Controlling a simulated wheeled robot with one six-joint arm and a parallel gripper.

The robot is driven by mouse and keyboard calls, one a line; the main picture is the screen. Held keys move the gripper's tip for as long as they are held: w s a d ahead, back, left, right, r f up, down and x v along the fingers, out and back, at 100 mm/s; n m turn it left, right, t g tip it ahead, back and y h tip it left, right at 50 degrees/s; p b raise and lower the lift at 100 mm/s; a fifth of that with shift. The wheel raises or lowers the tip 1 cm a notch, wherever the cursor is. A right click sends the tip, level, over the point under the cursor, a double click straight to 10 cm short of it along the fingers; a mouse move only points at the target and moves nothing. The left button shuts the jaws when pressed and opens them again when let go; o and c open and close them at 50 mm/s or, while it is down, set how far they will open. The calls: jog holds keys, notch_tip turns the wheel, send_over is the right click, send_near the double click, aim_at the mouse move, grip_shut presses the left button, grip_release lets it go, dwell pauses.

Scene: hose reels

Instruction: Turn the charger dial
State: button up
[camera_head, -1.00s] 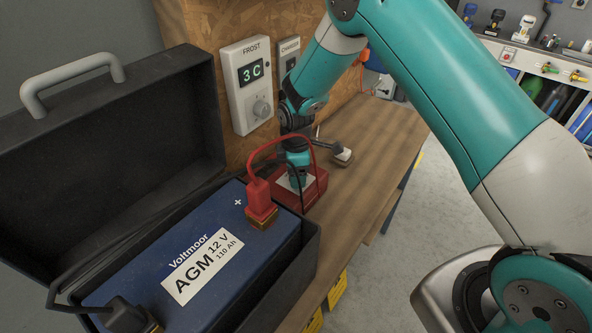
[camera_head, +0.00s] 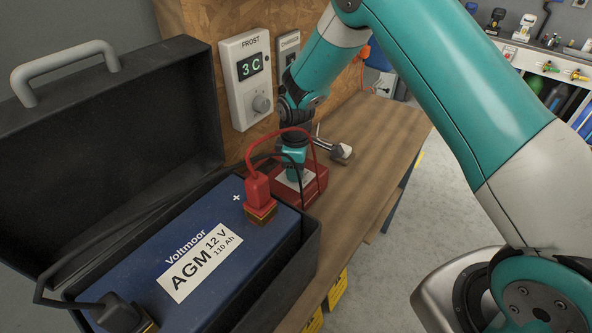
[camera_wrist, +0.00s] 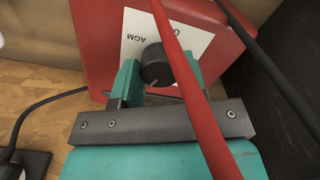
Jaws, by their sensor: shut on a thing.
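The charger is a red box with a white label; it sits on the wooden bench beyond the battery in the head view (camera_head: 314,190) and fills the top of the wrist view (camera_wrist: 95,30). Its black round dial (camera_wrist: 157,63) stands on the label, near the print "AGM". My gripper (camera_wrist: 157,78) has its teal fingers on either side of the dial, shut on it. In the head view my gripper (camera_head: 294,172) points down at the charger, and the dial is hidden there. A red cable crosses in front of the right finger in the wrist view.
A blue battery (camera_head: 195,250) sits in an open black case (camera_head: 110,130), with a red clamp (camera_head: 259,192) and a black clamp (camera_head: 120,312). A frost panel (camera_head: 246,85) reading 3 C and a charger switch plate (camera_head: 288,50) are on the wooden wall. The bench (camera_head: 375,130) is mostly clear at right.

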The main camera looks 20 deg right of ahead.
jog(key=m+b, duration=0.1)
jog(key=m, duration=0.3)
jog(key=shift+m+b, duration=0.3)
jog(key=m+b, duration=0.1)
jog(key=m, duration=0.4)
jog(key=shift+m, duration=0.3)
jog(key=m+b, duration=0.1)
jog(key=m, duration=0.4)
jog(key=m+b, duration=0.1)
jog(key=m, duration=0.4)
jog(key=shift+w, duration=0.1)
jog(key=o, duration=0.9)
jog(key=shift+r, duration=0.1)
